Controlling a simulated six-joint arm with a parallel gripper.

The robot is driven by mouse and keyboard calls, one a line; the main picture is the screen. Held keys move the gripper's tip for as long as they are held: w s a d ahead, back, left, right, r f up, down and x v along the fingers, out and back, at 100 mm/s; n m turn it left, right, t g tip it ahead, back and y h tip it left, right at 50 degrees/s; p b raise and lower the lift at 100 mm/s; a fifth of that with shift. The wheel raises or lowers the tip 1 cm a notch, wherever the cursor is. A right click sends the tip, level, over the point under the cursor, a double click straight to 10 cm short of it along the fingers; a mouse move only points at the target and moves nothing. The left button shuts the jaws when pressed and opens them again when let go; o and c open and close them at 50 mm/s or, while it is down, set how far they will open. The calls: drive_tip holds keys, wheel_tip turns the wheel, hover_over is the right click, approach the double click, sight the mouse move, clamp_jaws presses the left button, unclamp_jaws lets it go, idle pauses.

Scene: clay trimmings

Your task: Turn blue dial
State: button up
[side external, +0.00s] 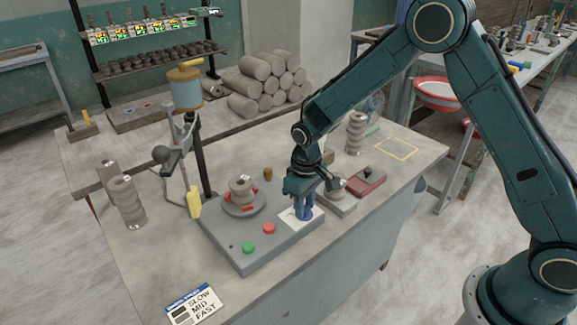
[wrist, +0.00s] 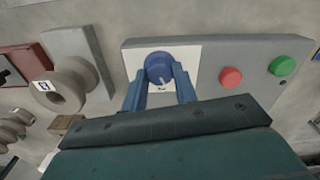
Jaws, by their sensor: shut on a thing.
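The blue dial (wrist: 159,67) sits on a white plate (wrist: 190,58) at one end of a grey control box (wrist: 225,52). My gripper (wrist: 160,80) has its two blue fingers on either side of the dial, shut on it. A pale pointer mark shows on the dial's face in the wrist view. In the side external view my gripper (side external: 303,208) reaches down onto the white plate (side external: 288,218), and its fingers mostly hide the dial.
A red button (wrist: 230,77) and a green button (wrist: 282,66) are on the same box. A turntable with a clay piece (side external: 241,190) stands left of my gripper. A grey block with a clay piece (side external: 338,189) and a red box (side external: 367,184) are close on the right. A speed card (side external: 195,306) lies in front.

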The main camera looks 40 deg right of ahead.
drive_tip(key=m, duration=0.4)
idle(0.4)
drive_tip(key=o, duration=1)
drive_tip(key=shift+c, duration=0.2)
drive_tip(key=shift+r, duration=0.15)
wheel_tip(320, 180, up, 14)
drive_tip(key=shift+f, duration=0.2)
drive_tip(key=shift+r, duration=0.1)
